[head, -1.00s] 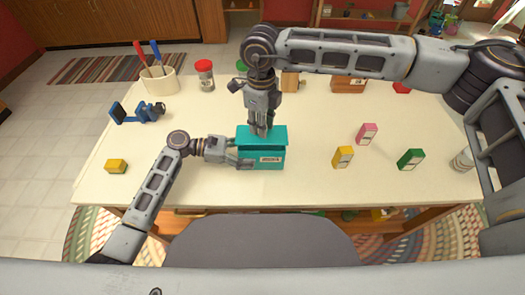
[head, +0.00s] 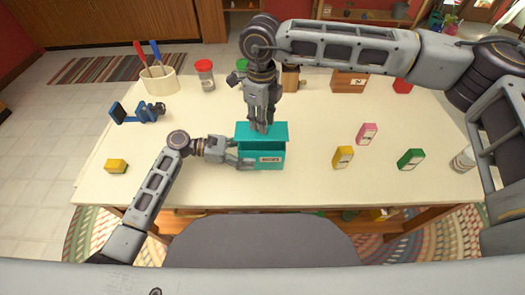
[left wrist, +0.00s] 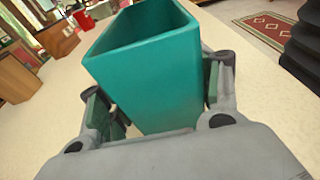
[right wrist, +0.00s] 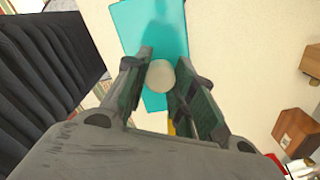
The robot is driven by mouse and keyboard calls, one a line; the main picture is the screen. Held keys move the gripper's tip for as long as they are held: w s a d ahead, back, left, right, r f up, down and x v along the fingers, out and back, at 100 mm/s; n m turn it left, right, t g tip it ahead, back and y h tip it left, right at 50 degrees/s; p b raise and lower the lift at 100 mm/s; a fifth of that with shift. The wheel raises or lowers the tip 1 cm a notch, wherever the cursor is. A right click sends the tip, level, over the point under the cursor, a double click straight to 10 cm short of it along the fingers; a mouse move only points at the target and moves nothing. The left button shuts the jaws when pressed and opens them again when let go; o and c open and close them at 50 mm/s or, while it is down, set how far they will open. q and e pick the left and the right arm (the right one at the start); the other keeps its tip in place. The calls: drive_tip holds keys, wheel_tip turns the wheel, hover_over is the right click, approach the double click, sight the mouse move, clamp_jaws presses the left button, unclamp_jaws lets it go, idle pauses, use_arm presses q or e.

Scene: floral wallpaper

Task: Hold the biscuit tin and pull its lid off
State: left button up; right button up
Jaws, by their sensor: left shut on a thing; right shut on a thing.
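The teal biscuit tin (head: 270,163) stands on the table, with a small white label on its front. My left gripper (head: 239,158) is shut on the tin's left end; the left wrist view shows the tin (left wrist: 150,85) between its fingers, with an open top. The teal lid (head: 279,131) is above the tin and apart from it, and the dark inside shows below it. My right gripper (head: 262,127) comes from above and is shut on the lid's pale round knob (right wrist: 161,76). Its fingers hide the knob in the head view.
A yellow box (head: 343,157), a pink box (head: 367,133) and a green box (head: 410,159) stand on the right. A yellow block (head: 116,166) and a blue device (head: 140,112) lie on the left. A cream utensil pot (head: 159,82) and a red-lidded jar (head: 206,78) stand at the back.

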idle(0.3)
use_arm(q)
drive_tip(key=o, duration=1.1)
drive_tip(key=shift+a, duration=0.15)
drive_tip(key=shift+a+r, duration=0.4)
drive_tip(key=shift+a, duration=1.5)
drive_tip(key=shift+a+r, duration=0.4)
drive_tip(key=shift+a, duration=1.55)
drive_tip(key=shift+a+r, duration=0.4)
drive_tip(key=shift+a, duration=1.5)
drive_tip(key=shift+r, duration=0.1)
use_arm(e)
drive_tip(key=shift+r, duration=0.2)
use_arm(q)
wheel_tip(320, 180, up, 9)
drive_tip(key=p, duration=0.9)
use_arm(e)
wheel_tip(320, 180, up, 9)
drive_tip(key=shift+f, duration=0.1)
use_arm(q)
drive_tip(key=shift+r+p, duration=0.45)
drive_tip(key=shift+p, duration=0.1)
use_arm(e)
drive_tip(key=shift+r, duration=0.5)
